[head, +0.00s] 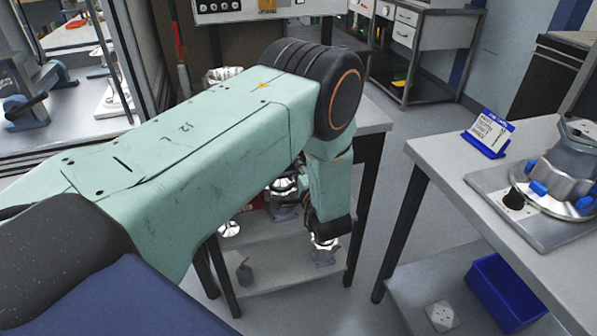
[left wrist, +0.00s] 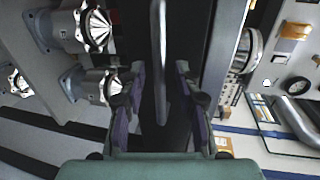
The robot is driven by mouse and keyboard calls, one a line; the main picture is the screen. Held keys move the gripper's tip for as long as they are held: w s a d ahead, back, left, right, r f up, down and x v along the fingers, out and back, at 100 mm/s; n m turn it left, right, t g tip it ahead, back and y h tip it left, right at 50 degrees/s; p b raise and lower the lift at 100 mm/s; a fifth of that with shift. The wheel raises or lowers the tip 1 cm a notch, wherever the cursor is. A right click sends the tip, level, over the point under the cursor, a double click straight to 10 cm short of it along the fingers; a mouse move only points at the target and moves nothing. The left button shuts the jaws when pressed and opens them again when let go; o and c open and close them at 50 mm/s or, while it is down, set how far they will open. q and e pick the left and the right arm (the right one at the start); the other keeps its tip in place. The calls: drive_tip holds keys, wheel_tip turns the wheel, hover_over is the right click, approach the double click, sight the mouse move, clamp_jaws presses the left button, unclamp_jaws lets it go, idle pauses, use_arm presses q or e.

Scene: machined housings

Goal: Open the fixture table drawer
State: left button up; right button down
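In the left wrist view a grey bar, apparently the drawer handle (left wrist: 159,40), runs down the middle in front of a dark panel, apparently the drawer front (left wrist: 194,30). My left gripper (left wrist: 160,72) is open, with one dark purple finger on each side of the bar. A gap shows between the bar and each finger. In the head view my green left arm crosses in front of the grey table (head: 374,113) and hides its drawer and my left gripper's fingers. My right gripper is in neither view.
At right, another table (head: 432,153) bears a blue sign (head: 488,132) and a large housing (head: 566,180). A blue bin (head: 503,292) sits below it.

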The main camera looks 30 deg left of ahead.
use_arm(q)
drive_tip(key=shift+c, duration=0.4)
drive_tip(key=shift+s+a, duration=0.1)
drive_tip(key=c, duration=0.5)
clamp_jaws()
